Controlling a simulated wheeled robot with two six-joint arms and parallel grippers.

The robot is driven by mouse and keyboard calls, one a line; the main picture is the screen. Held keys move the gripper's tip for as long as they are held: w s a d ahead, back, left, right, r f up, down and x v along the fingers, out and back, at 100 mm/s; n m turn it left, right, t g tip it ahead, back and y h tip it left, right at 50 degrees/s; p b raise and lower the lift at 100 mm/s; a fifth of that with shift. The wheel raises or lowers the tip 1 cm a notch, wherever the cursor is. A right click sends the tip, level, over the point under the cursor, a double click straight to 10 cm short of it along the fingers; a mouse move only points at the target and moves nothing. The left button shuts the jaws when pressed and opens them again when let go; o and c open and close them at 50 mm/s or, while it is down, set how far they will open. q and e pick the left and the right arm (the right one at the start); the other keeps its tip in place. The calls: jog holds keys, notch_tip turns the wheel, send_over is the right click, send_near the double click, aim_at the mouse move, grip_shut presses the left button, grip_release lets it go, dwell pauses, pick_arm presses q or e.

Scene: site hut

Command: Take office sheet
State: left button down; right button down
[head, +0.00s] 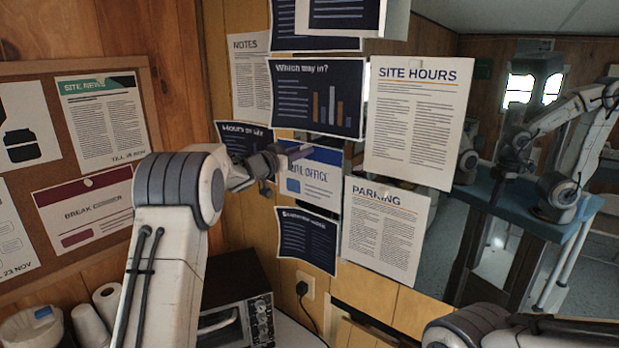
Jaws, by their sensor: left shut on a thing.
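My left gripper (280,160) reaches in from the left and is shut on the sheet's upper left edge. The sheet looks nearly upright and close to the wall; I cannot tell whether it is still fixed there. Part of my right arm shows at the bottom right, but its gripper is out of view.
Dark sheets hang above, left and below, including "Which way in?" (316,98). The site hours sheet (418,122) and parking sheet (385,232) hang to the right, by a mirror-like panel. A pinboard (155,105) is left. A small oven (235,290) and paper rolls (106,300) stand below.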

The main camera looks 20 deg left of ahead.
pick_arm(q)
jog(key=shift+a, duration=0.1)
jog(key=shift+b+v, duration=0.6)
jog(key=shift+v, duration=1.65)
jog(key=shift+r, duration=0.1)
jog(key=shift+s+a+r+p, duration=0.3)
jog(key=shift+s+r, duration=0.2)
jog(key=shift+s, duration=0.25)
jog(key=shift+s+a+r+p, duration=0.3)
jog(key=shift+s+r, duration=0.15)
jog(key=shift+s, duration=0.35)
jog(key=shift+s+a+r+p, duration=0.3)
jog(key=shift+s+r, duration=0.2)
jog(key=shift+s, duration=0.25)
